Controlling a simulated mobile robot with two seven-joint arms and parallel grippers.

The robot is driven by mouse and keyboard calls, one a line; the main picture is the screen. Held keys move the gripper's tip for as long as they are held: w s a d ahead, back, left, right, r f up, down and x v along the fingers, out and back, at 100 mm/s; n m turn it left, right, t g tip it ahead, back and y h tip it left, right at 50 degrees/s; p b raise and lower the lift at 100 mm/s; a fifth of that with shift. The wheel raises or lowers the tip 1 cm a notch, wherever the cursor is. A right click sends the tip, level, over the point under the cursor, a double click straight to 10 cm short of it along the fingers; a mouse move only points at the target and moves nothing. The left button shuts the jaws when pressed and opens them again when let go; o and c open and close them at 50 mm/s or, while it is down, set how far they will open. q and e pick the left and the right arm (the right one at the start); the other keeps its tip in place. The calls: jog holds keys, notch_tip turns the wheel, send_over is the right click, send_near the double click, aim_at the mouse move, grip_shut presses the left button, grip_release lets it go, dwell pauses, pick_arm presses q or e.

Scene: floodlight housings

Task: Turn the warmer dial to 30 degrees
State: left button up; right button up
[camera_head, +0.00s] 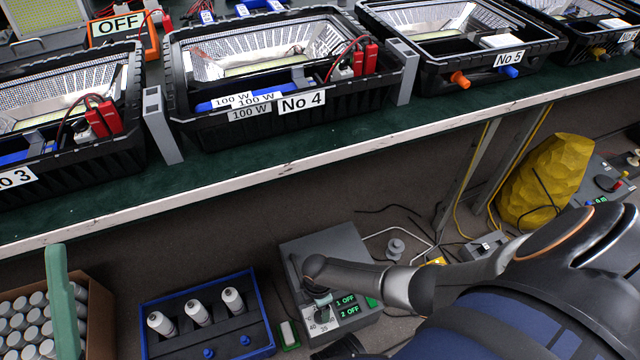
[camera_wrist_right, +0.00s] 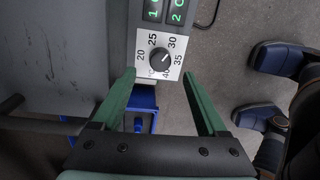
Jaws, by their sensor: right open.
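The warmer is a grey box (camera_head: 345,245) on the floor below the bench, with two green displays reading 1 OFF and 2 OFF (camera_head: 347,305). Its dial (camera_wrist_right: 159,60) is a black round knob on a white plate marked 20 to 40. A short light mark shows on the knob, too small to read exactly. My right gripper (camera_wrist_right: 159,75) is open, its green fingers either side of the plate's lower edge, not closed on the knob. In the head view my right arm partly covers the plate (camera_head: 322,318). One green finger of my left gripper (camera_head: 62,300) shows at lower left.
A blue rack (camera_head: 262,310) with three white bottles stands left of the warmer. A cardboard box (camera_head: 100,315) of cans is at far left. The bench edge (camera_head: 250,178) runs above, carrying several floodlight housings. A yellow bulky object (camera_head: 545,180) stands at right.

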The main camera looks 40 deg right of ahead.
aim_at(320, 313)
pick_arm(q)
jog(key=shift+m, duration=0.3)
jog(key=shift+s+a+r+p, duration=0.1)
jog(key=shift+a+r+p, duration=0.05)
jog(key=shift+r+p, duration=0.8)
jog(key=shift+a+r+p, duration=0.15)
jog(key=shift+r+p, duration=0.5)
jog(key=shift+r, duration=0.6)
pick_arm(e)
notch_tip(320, 313, up, 6)
jog(key=shift+w+r, duration=0.15)
jog(key=shift+r, duration=0.1)
